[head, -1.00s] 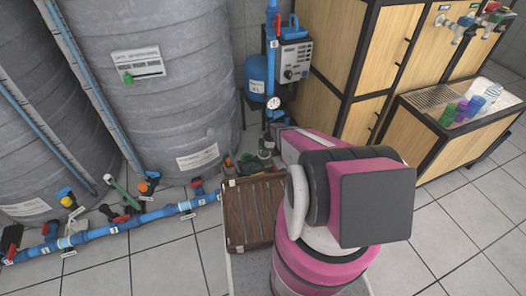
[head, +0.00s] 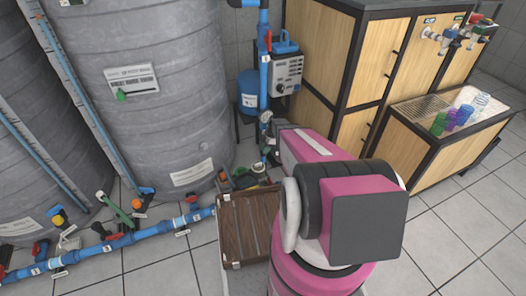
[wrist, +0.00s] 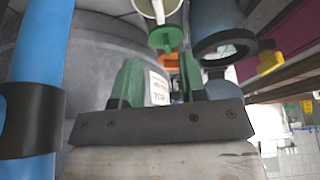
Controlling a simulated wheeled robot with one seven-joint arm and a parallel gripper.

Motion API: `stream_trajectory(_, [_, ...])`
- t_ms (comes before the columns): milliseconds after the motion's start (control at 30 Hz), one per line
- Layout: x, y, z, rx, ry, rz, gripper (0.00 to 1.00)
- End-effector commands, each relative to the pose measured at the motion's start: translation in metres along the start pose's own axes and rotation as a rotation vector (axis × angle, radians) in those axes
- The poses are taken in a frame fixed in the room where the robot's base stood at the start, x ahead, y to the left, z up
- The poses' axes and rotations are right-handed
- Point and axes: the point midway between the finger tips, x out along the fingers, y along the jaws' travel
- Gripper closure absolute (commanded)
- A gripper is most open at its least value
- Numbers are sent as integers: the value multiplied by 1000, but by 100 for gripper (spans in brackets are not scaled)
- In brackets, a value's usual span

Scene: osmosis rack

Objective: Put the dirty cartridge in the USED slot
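My gripper (wrist: 160,80) shows in the wrist view with its two green fingers apart and nothing visible between them. In the head view it is hidden behind my arm. A white cylinder with a green end (wrist: 160,25) is beyond the fingertips at the top of the wrist view; I cannot tell whether it is the dirty cartridge. A dark ring-ended, blue-grey housing (wrist: 225,45) is to its right. No USED label is readable in either view.
Grey tanks (head: 165,125) stand at the left, with blue floor pipes (head: 125,240) and valves in front. A blue upright pipe (wrist: 32,75) is close on the left in the wrist view. Wooden cabinets (head: 390,65) and a counter with coloured cups (head: 455,115) are at the right.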

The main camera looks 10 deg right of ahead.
Motion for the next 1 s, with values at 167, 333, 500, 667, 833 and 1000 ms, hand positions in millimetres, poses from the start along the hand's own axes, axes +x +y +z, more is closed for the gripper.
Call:
stream_trajectory(167, [-19,-15,-16,100,-24,-4,61])
stream_trajectory(333, [-55,-42,-47,335,-77,2,61])
stream_trajectory(500, [-96,-77,-81,633,-144,30,61])
stream_trajectory(667, [-136,-116,-114,944,-205,87,61])
stream_trajectory(833, [-175,-158,-145,1274,-253,179,61])
stream_trajectory(1000, [-204,-192,-167,1547,-275,278,61])
